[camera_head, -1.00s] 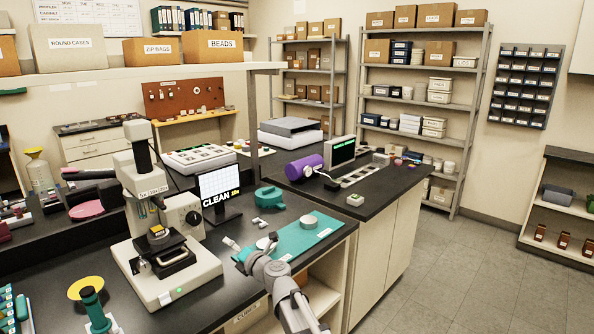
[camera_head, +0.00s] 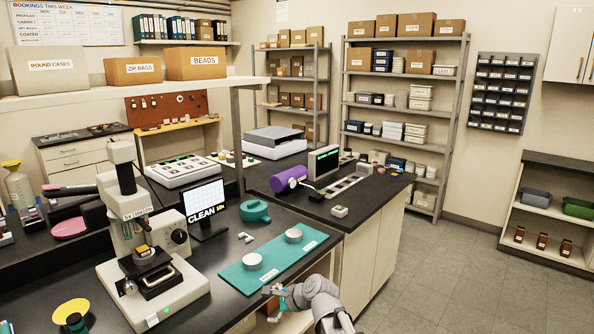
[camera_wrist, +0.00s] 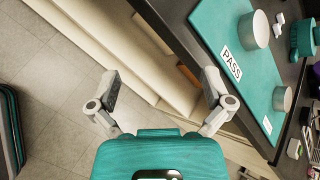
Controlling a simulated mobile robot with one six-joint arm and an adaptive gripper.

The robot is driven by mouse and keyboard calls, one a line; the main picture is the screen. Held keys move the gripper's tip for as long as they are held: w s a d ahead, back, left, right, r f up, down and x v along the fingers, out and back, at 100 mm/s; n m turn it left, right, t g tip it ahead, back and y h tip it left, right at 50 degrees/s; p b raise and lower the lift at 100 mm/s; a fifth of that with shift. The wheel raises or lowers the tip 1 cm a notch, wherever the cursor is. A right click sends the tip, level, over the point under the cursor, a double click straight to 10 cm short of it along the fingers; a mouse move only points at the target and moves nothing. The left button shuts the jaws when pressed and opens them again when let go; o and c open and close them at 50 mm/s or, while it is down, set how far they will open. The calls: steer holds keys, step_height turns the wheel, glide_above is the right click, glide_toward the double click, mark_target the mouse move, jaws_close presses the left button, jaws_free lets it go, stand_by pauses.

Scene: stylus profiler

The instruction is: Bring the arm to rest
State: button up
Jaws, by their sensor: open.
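My gripper (camera_head: 272,301) is at the bottom of the head view, beyond the bench's front edge. In the wrist view my gripper (camera_wrist: 163,84) has its two fingers wide apart, with nothing between them. It is clear of the teal mat (camera_head: 274,262), which lies flat on the dark bench. Two pale round cases, a nearer one (camera_head: 252,260) and a farther one (camera_head: 293,235), stand apart on the mat. The mat (camera_wrist: 213,25) also shows in the wrist view, with a PASS label (camera_wrist: 231,65).
The stylus profiler (camera_head: 150,280) stands left of the mat, beside a screen (camera_head: 205,208) reading CLEAN. A teal round object (camera_head: 255,211) sits behind the mat. The bench edge and pale cabinet front (camera_wrist: 110,35) are near my fingers. Open floor (camera_head: 470,270) lies to the right.

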steer(key=s+d+f+n+g+h+p, duration=0.1)
steer(key=s+d+n+h, duration=0.3)
steer(key=d, duration=0.8)
steer(key=s+d+f+n+g+h+p, duration=0.2)
steer(key=s+d+n+g+h, duration=0.2)
steer(key=s+d+n, duration=0.5)
steer(key=d+n+h, duration=0.1)
steer(key=d+n, duration=0.1)
steer(key=d, duration=0.1)
steer(key=shift+p, duration=0.4)
stand_by(1.2)
